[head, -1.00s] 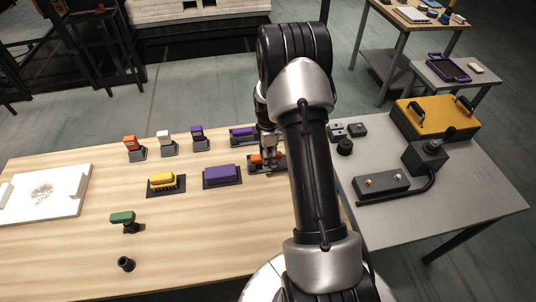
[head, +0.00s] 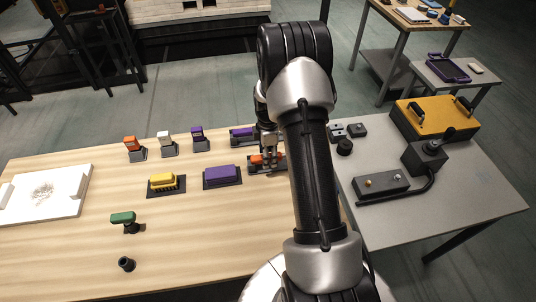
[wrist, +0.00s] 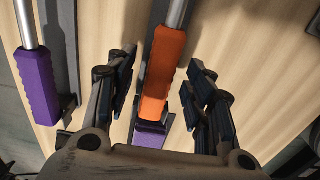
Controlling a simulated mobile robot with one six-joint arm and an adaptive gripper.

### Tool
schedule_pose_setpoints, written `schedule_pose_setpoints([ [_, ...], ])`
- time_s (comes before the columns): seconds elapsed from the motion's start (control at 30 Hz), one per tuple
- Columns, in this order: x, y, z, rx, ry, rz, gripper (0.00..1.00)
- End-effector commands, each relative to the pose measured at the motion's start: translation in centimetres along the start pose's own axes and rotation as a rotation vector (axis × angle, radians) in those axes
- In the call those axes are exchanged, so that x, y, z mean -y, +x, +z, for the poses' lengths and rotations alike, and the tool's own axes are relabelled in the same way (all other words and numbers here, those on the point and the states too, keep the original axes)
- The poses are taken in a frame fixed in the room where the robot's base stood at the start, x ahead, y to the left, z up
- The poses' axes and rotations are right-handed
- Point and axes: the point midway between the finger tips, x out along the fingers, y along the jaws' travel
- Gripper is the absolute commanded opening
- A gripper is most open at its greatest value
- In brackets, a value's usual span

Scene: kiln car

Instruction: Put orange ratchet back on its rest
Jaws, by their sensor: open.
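The orange ratchet (head: 257,160) lies along a dark grey rest (head: 281,168) near the back right of the wooden table, partly hidden by my gripper in the head view. In the wrist view, its orange handle (wrist: 162,75) and metal shaft lie over a grey strip. My gripper (wrist: 160,95) is open, with one finger on each side of the handle and visible gaps between. In the head view my gripper (head: 268,150) is right over the ratchet. Whether the ratchet is fully seated is hard to tell.
A purple ratchet (wrist: 41,85) lies parallel on the left in the wrist view. A purple piece (wrist: 150,135) shows at the orange handle's end. Purple (head: 222,175) and yellow (head: 164,181) blocks sit left in the head view.

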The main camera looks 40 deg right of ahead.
Motion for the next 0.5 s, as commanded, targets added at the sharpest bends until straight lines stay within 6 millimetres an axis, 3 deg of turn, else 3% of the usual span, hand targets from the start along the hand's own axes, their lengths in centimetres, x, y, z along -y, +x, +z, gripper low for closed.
schedule_pose_setpoints([
  [0.5, 0.0, -2.0, 0.0, 0.0, 0.0, 0.0, 0.48],
])
